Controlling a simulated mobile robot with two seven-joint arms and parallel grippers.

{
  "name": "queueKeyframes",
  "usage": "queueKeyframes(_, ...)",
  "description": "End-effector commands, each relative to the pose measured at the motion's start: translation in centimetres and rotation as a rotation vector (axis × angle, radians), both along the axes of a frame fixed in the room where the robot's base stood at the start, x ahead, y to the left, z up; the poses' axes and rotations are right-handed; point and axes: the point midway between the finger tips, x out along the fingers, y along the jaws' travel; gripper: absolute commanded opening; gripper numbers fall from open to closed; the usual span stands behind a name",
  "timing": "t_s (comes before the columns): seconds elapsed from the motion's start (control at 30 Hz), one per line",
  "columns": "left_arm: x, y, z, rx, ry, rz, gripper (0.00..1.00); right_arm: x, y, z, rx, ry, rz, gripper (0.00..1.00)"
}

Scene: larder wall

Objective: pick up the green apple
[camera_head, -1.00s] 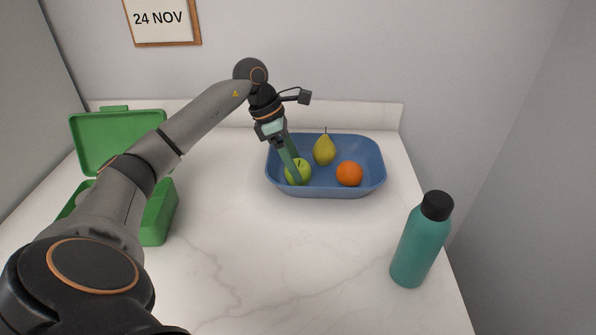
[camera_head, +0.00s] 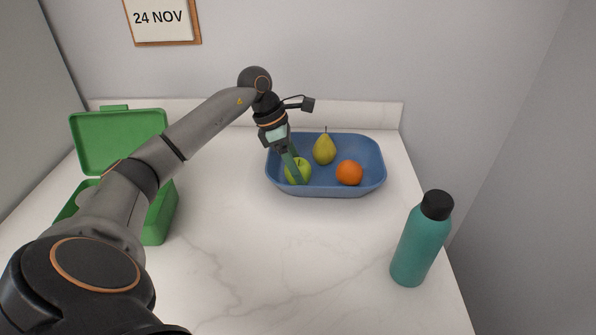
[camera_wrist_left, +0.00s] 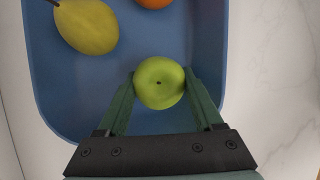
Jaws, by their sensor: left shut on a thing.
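The green apple (camera_head: 302,172) sits in the left front part of the blue tray (camera_head: 340,188). My left gripper (camera_head: 297,170) reaches down into the tray from the upper left, its green fingers at the apple. In the left wrist view, the apple (camera_wrist_left: 159,82) is between the two fingertips of my left gripper (camera_wrist_left: 160,88), one on each side and touching it. The gripper is shut on the apple. The head view does not show clearly whether the apple touches the tray floor. My right gripper is not in view.
A yellow-green pear (camera_head: 324,150) and an orange (camera_head: 349,173) lie in the tray right of the apple. An open green lunchbox (camera_head: 160,212) stands at the left, partly behind my arm. A teal bottle (camera_head: 418,246) stands at the right. The front middle counter is clear.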

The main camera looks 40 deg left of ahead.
Motion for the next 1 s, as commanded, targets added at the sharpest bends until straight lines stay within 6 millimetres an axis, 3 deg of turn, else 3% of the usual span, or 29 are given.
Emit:
queueKeyframes(0.37, 0.0, 0.0, 0.4, 0.0, -0.003, 0.0, 0.05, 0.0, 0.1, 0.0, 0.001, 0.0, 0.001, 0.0)
queueKeyframes(0.63, 0.1, 0.0, 3.2, 0.0, -0.007, 0.001, 0.05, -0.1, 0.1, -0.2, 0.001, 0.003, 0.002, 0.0)
queueKeyframes(1.0, -5.7, 0.6, 9.2, 0.005, -0.001, 0.003, 0.05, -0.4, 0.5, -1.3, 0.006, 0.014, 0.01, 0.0)
